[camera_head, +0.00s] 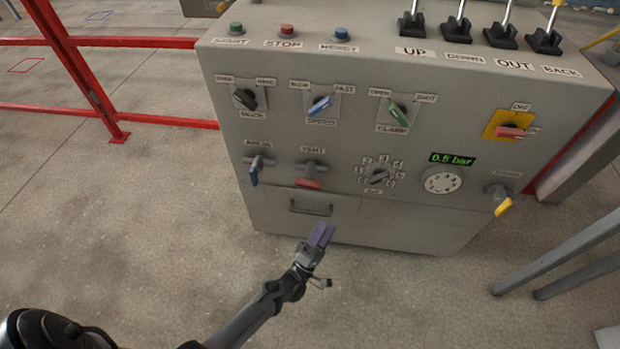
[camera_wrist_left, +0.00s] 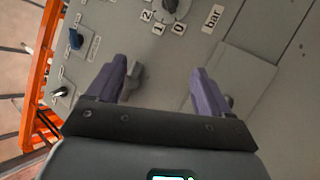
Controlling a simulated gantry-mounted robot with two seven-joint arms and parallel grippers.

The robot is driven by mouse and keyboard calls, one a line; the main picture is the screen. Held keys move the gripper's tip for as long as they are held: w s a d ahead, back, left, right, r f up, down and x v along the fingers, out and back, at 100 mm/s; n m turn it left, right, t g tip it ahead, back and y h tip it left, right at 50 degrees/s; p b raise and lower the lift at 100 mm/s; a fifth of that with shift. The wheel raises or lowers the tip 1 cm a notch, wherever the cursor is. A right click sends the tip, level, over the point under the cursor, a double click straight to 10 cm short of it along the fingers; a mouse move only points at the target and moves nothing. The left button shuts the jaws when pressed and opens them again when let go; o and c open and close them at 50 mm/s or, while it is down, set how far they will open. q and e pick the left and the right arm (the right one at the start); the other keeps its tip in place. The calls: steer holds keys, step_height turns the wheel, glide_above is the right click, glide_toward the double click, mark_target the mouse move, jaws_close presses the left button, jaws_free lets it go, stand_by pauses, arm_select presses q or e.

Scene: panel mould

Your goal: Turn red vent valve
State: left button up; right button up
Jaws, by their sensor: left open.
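The red vent valve (camera_head: 309,183) is on the lower row of the grey panel in the head view, under a label that seems to read VENT. Its red handle lies roughly level below a grey body. My left gripper (camera_head: 322,236) has purple fingers and is in front of the panel, lower in the picture than the valve and apart from it. The left wrist view shows the gripper (camera_wrist_left: 158,85) open, with nothing visibly held between its fingers. A grey part (camera_wrist_left: 133,80) shows beside one finger; I cannot tell what it is. I cannot make out the red handle there.
A blue-handled valve (camera_head: 254,170) is left of the red one, and a numbered dial (camera_head: 377,176) is to its right. A drawer handle (camera_head: 310,208) sticks out just below it. A yellow-handled valve (camera_head: 502,201) is far right. Red railings (camera_head: 100,90) stand at left.

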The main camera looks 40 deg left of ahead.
arm_select(q)
steer(key=o, duration=0.3)
step_height(320, 180, up, 7)
steer(key=m+g+y+p, duration=0.2)
steer(key=m+p, duration=0.3)
steer(key=m, duration=0.5)
steer(key=shift+a+g, duration=0.2)
steer(key=shift+g, duration=0.6)
steer(key=m+g+y+p, duration=0.4)
steer(key=m+g+y, duration=0.1)
steer(key=y, duration=0.1)
glide_toward(308, 186)
arm_select(e)
step_height(308, 186, up, 11)
arm_select(q)
steer(key=b+x, duration=0.3)
steer(key=x, duration=0.6)
steer(key=shift+w+a+f, duration=0.1)
steer(key=shift+w, duration=0.1)
steer(key=shift+w+a+b, duration=0.4)
steer(key=shift+w+b, duration=0.05)
steer(key=shift+w, duration=0.2)
arm_select(e)
steer(key=f, duration=0.4)
steer(key=shift+s+d, duration=0.2)
steer(key=shift+d, duration=0.2)
